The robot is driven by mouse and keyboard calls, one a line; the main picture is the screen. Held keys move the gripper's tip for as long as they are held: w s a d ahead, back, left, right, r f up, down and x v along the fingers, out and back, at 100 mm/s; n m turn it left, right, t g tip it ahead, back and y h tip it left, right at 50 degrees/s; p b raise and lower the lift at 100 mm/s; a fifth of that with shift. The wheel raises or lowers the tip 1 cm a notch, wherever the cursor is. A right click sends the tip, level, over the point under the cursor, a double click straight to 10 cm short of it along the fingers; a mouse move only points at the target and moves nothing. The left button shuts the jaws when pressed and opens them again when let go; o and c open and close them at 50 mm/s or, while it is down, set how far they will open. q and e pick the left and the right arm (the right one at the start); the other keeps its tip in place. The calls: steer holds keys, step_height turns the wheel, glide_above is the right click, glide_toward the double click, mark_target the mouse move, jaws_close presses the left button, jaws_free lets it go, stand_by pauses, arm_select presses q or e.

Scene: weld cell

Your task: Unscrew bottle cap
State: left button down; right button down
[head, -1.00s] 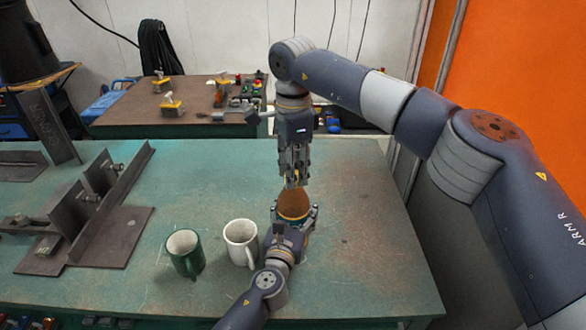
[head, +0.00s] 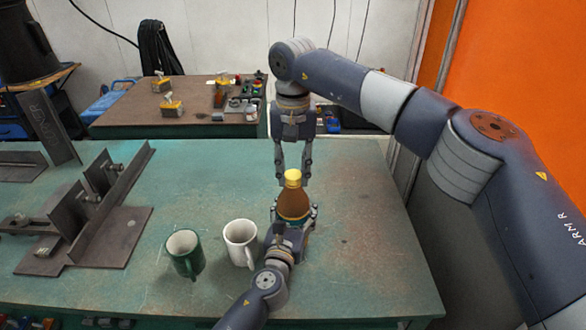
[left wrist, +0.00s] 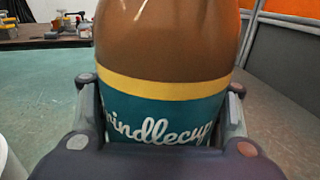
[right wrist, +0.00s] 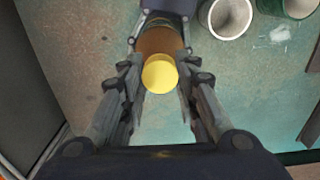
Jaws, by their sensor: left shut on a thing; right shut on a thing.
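A brown bottle (head: 292,206) with a yellow cap (head: 292,176) stands upright at the right part of the green table. My left gripper (head: 293,216) is shut around its lower body. In the left wrist view the bottle's teal label (left wrist: 165,120) and yellow band show between the fingers. My right gripper (head: 293,178) points down from above, shut on the cap with one finger on each side. The right wrist view looks down on the cap (right wrist: 160,73) between the fingers. The cap sits on the bottle's neck; the exact finger contact is hard to see.
A white mug (head: 241,243) stands close left of my left gripper, and a green mug (head: 185,254) stands left of it. Steel angle pieces (head: 100,205) lie on the left of the table (head: 350,230). Free table lies right of the bottle.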

mark_target(293, 174)
steer(key=shift+r, duration=0.15)
stand_by(0.3)
steer(key=shift+r, duration=0.95)
steer(key=shift+r, duration=2)
arm_select(q)
steer(key=shift+c, duration=2.2)
jaws_free()
steer(key=shift+f, duration=0.1)
steer(key=shift+o, duration=0.2)
